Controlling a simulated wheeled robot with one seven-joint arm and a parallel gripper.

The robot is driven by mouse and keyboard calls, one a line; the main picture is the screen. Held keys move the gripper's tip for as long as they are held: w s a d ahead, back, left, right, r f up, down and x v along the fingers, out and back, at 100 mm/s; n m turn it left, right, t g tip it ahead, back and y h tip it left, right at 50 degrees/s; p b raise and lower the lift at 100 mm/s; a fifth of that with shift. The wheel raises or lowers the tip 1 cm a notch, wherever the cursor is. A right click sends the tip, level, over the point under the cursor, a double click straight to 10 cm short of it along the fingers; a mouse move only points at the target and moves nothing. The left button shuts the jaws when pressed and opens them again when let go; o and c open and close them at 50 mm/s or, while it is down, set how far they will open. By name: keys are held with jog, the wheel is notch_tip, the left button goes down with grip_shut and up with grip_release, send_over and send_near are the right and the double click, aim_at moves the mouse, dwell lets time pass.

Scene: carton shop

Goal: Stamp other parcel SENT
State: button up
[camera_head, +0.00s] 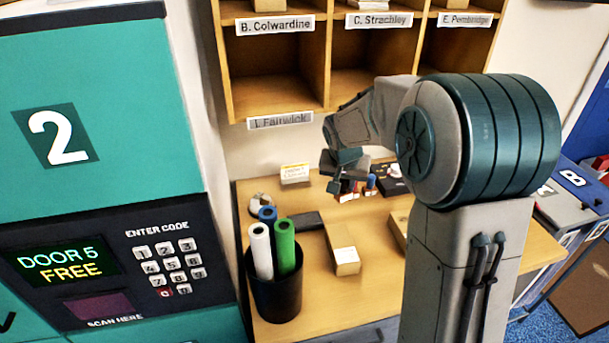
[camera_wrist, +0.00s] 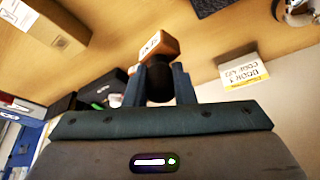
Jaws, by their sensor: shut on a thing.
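My gripper (camera_wrist: 160,85) is shut on a stamp (camera_wrist: 160,44) in the wrist view. The stamp has a dark round knob between the fingers and an orange-brown block with a white label, too small to read surely. In the head view my gripper (camera_head: 342,172) is over the back of the desk, partly hiding what is behind it. A small tan parcel (camera_head: 345,262) lies on the desk front. Another carton (camera_head: 396,229) is partly hidden by my arm; a carton also shows at the upper left of the wrist view (camera_wrist: 40,38). No stamp mark is readable on either.
A black cup (camera_head: 276,295) with rolled tubes stands at the desk's left. A small card (camera_head: 295,174) stands at the back, below the pigeonhole shelf (camera_head: 275,88). A blue item (camera_head: 371,182) and black box (camera_head: 392,183) are near my gripper. Left are teal lockers (camera_head: 90,120).

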jog(key=w+a+f+n+y, duration=0.1)
jog(key=a+f+n+y, duration=0.1)
jog(key=a+n, duration=0.6)
jog(key=shift+m, duration=0.9)
jog(key=shift+a+f+b, duration=0.25)
jog(key=shift+f+b, duration=0.35)
jog(key=shift+f, duration=0.35)
jog(key=shift+a+f+b, duration=0.3)
jog(key=shift+f+b, duration=0.25)
jog(key=shift+f, duration=0.45)
jog(key=shift+a+f+b, duration=0.25)
jog(key=shift+f+b, duration=0.35)
jog(key=shift+f, duration=0.35)
jog(key=shift+f+b, duration=0.6)
jog(key=shift+b, duration=0.05)
jog(key=shift+r, duration=0.1)
notch_tip(320, 180, up, 7)
jog(key=p, duration=0.4)
